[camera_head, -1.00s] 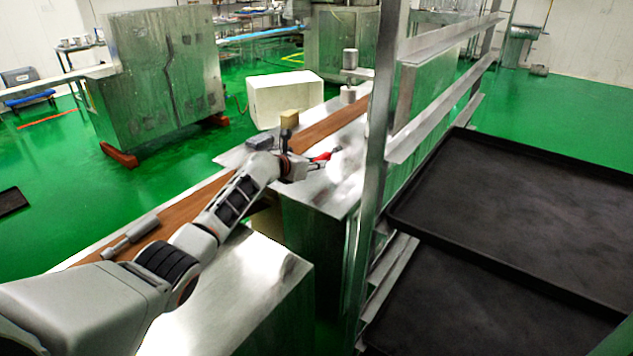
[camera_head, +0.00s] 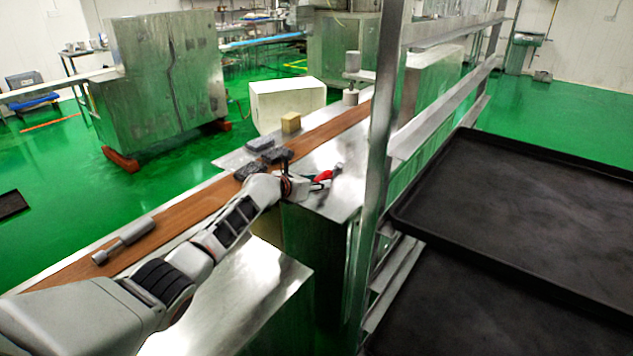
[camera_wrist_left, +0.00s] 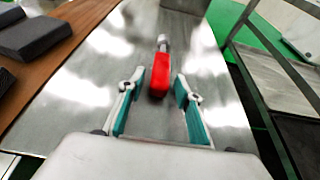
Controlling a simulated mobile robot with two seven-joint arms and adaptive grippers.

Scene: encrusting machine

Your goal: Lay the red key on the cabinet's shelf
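The red key (camera_head: 322,177), a red handle with a grey metal end, is over the steel cabinet top (camera_head: 335,205), right at my left gripper. In the left wrist view the key (camera_wrist_left: 160,76) lies between and slightly beyond the fingertips, its metal end pointing away from me. My left gripper (camera_head: 311,185) is open; in the wrist view its teal-padded fingers (camera_wrist_left: 159,88) have a gap on each side of the red handle. The key appears to rest on the steel, though contact is hard to judge. My right gripper is not in view.
A grey cylinder tool (camera_head: 124,242) lies on the belt. A metal rack with dark trays (camera_head: 520,215) stands close on the right.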

